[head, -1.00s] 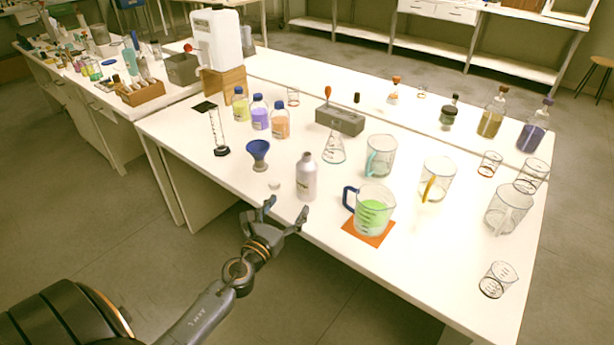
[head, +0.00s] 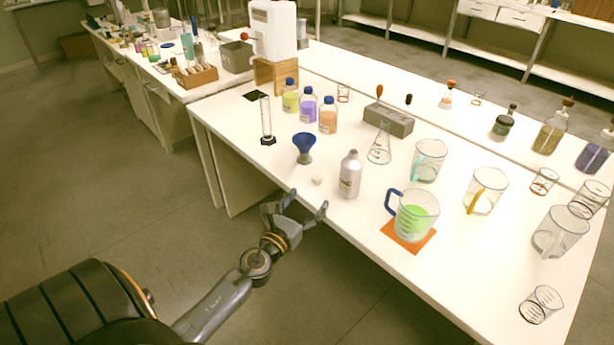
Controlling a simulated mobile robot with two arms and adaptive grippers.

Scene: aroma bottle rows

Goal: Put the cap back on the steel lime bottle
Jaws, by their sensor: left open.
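The steel lime bottle (head: 349,177) is a grey metal bottle with a narrow neck, upright near the front edge of the table, with no cap on it. A small white cap (head: 317,180) lies on the table just left of the bottle. My left gripper (head: 306,202) is open and empty, at the table's front edge, below and left of the cap and apart from both cap and bottle. My right gripper is not in view.
A blue funnel (head: 304,146) stands behind the cap. A jug of green liquid (head: 414,216) stands on an orange mat (head: 393,236) to the bottle's right. A conical flask (head: 379,153) stands behind the bottle.

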